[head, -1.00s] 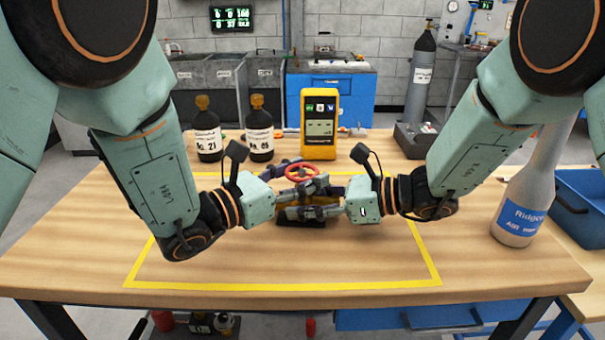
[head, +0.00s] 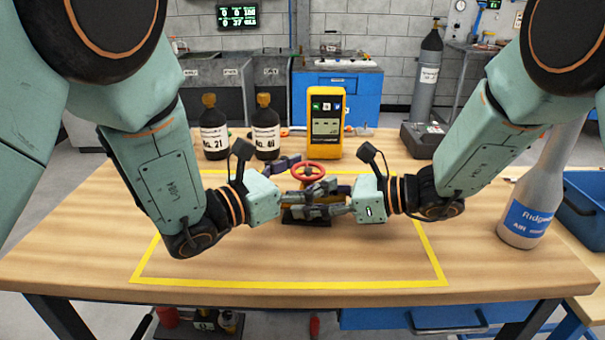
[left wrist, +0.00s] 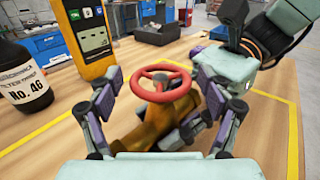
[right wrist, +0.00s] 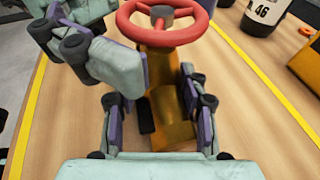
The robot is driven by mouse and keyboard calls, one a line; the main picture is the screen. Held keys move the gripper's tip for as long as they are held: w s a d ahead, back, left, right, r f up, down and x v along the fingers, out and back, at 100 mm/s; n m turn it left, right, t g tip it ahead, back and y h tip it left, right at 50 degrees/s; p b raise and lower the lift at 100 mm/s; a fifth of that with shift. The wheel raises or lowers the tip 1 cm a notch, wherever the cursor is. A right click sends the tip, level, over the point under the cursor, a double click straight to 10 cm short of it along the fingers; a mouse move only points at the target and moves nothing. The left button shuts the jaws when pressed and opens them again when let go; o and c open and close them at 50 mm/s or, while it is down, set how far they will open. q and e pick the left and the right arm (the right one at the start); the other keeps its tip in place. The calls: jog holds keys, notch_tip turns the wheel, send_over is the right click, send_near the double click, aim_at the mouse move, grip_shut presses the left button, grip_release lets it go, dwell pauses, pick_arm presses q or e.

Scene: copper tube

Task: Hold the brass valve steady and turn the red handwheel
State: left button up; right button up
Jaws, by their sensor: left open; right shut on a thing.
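The brass valve (left wrist: 182,108) stands on the table, with the red handwheel (head: 308,172) on top. The red handwheel also shows in the left wrist view (left wrist: 162,82) and at the top of the right wrist view (right wrist: 163,24). My left gripper (head: 293,183) is open, its fingers apart on either side of the handwheel; I see no clear contact. My right gripper (head: 318,204) is shut on the valve's brass body (right wrist: 172,110), below the wheel. In the head view, the fingers of both grippers hide most of the valve body.
Two dark bottles (head: 265,128) and a yellow meter (head: 325,125) stand behind the valve. A grey bottle (head: 530,205) is at the right, near a blue bin (head: 585,200). Yellow tape (head: 290,285) frames the work area; the table is clear in front.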

pick_arm(q)
jog(key=v, duration=1.1)
jog(key=shift+s+a, duration=0.25)
jog(key=shift+a, duration=0.1)
jog(key=shift+s, duration=0.1)
